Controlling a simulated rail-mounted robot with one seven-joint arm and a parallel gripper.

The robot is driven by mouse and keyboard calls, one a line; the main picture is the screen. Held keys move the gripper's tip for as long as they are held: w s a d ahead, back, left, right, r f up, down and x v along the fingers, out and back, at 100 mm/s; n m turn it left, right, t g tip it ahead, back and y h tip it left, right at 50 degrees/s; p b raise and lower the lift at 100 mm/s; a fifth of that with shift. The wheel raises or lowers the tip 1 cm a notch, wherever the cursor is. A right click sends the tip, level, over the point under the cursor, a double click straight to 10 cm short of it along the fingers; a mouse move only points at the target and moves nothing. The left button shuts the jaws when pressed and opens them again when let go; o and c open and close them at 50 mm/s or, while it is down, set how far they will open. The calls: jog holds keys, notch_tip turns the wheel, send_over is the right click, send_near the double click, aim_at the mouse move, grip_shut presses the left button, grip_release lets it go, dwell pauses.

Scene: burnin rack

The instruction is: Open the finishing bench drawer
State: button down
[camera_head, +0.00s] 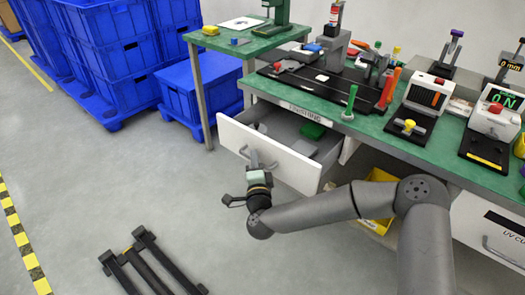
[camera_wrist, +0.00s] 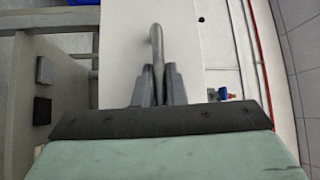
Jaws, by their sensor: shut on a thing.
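The finishing bench drawer (camera_head: 268,148) has a white front and stands pulled out from under the green-topped bench (camera_head: 373,118). Its inside shows, with a green block (camera_head: 312,130) and a few grey items in it. My gripper (camera_head: 254,162) is at the drawer front, shut on the grey bar handle (camera_wrist: 157,45). In the wrist view the two dark fingers (camera_wrist: 159,84) close on either side of the handle, in front of the white drawer front (camera_wrist: 187,50). How far the drawer can still travel does not show.
Blue crates (camera_head: 115,60) stack at the back left, beside a small green-topped table (camera_head: 238,42). The bench top holds tools and small devices. A yellow bin (camera_head: 377,218) sits under the bench. Open grey floor (camera_head: 110,185) lies in front of the drawer.

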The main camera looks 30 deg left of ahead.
jog(key=s, duration=0.5)
jog(key=shift+s+a, duration=0.25)
jog(key=shift+s, duration=0.05)
jog(key=c, duration=1.8)
grip_release()
jog(key=shift+o, duration=0.2)
jog(key=b+v, duration=0.9)
jog(key=v, duration=0.8)
